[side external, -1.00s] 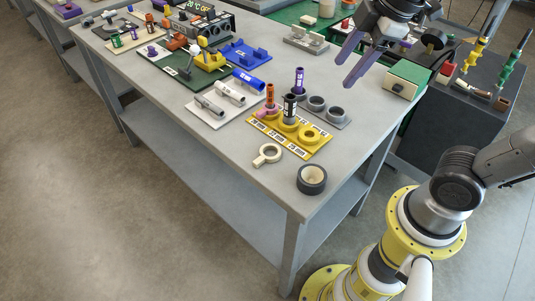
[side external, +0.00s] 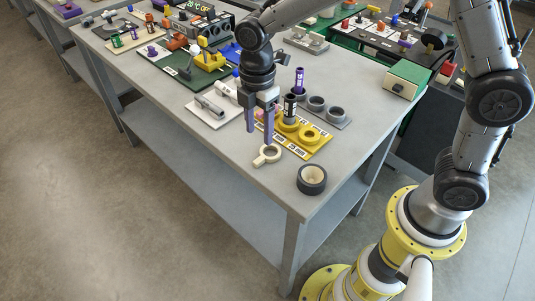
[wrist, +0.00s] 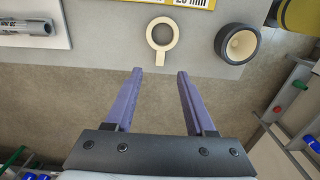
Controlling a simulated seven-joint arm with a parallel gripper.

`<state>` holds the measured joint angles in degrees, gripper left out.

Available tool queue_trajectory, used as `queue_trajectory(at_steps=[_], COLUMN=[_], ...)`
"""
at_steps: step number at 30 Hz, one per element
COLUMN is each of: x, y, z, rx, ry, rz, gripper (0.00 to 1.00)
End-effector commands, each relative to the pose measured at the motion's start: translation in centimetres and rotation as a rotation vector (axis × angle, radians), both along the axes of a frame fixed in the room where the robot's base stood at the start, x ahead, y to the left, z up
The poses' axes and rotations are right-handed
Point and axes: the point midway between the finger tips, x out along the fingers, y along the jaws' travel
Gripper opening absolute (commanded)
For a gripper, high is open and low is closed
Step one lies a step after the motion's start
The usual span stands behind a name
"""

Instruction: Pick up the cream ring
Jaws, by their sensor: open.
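The cream ring (side external: 268,154) lies flat on the grey table near its front edge, with a short handle tab pointing toward the edge. In the wrist view the cream ring (wrist: 162,33) is ahead of the fingertips, roughly centred between them, with its tab toward my gripper. My gripper (side external: 259,137) is open and empty, pointing down with its purple fingers just above and behind-left of the ring in the side view. In the wrist view my gripper (wrist: 159,72) shows both fingers spread apart, with nothing between them.
A black roll with a cream core (side external: 312,179) stands right of the ring. A yellow holder (side external: 311,137) with several sockets and upright pieces is just behind. A white board (side external: 202,115) with grey pipes lies to the left.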

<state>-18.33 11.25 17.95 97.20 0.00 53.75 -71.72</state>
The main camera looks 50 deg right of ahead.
Motion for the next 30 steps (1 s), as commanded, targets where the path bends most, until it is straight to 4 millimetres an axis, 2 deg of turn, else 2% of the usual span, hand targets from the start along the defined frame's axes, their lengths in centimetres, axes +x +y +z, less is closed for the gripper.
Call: queue_trajectory(at_steps=[3, 11, 21, 30], x=[-0.1, 0.0, -0.2, -0.1], y=[0.0, 0.0, 0.2, 0.2], z=[-2.0, -3.8, -8.1, -8.6], rx=[-0.001, 0.000, 0.000, 0.001], ry=[0.002, -0.001, 0.000, -0.003], rz=[-0.001, -0.001, -0.001, -0.001], gripper=[0.55, 0.55, 0.55, 0.55])
